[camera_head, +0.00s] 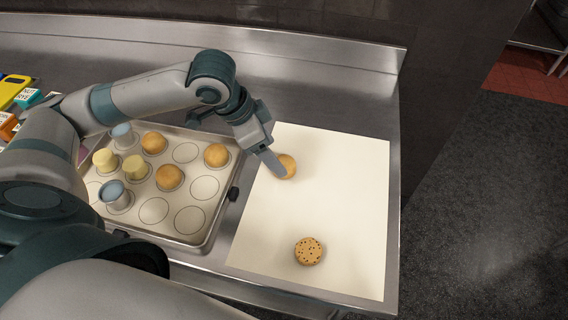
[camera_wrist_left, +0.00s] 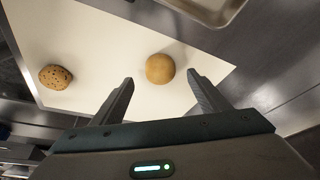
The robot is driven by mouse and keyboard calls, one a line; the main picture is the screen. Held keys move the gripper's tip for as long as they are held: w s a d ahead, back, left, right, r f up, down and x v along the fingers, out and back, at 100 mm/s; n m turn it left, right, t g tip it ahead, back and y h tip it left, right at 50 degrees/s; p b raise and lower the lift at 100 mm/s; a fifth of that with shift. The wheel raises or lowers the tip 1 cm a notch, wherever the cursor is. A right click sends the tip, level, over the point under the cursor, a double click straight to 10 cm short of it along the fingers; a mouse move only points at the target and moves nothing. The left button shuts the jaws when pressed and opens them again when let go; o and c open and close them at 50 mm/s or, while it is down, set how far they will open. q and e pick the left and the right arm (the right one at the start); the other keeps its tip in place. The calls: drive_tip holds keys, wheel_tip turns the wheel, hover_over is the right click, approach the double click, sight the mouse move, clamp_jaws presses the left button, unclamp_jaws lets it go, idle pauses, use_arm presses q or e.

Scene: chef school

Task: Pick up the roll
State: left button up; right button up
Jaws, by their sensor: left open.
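A round golden roll (camera_head: 289,167) lies on a cream sheet near its upper left part in the head view. My left gripper (camera_head: 279,172) is at the roll and hides part of it. In the left wrist view the roll (camera_wrist_left: 160,68) lies ahead of and between the two spread fingertips of my left gripper (camera_wrist_left: 160,78). The gripper is open and holds nothing. Whether a finger touches the roll I cannot tell. My right gripper is not in view.
The cream sheet (camera_head: 335,210) also bears a speckled cookie (camera_head: 309,251) near its front. A metal tray (camera_head: 203,222) on the left holds several rolls, yellow pieces and grey-blue cups among printed circles. Coloured boxes (camera_head: 17,93) stand at far left. The sheet's right half is clear.

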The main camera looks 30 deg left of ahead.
use_arm(q)
drive_tip(key=shift+f, duration=0.1)
drive_tip(key=shift+p+x, duration=0.6)
drive_tip(key=shift+x, duration=2)
drive_tip(key=shift+s+a, duration=0.1)
drive_tip(key=shift+s, duration=0.05)
drive_tip(key=c, duration=1.1)
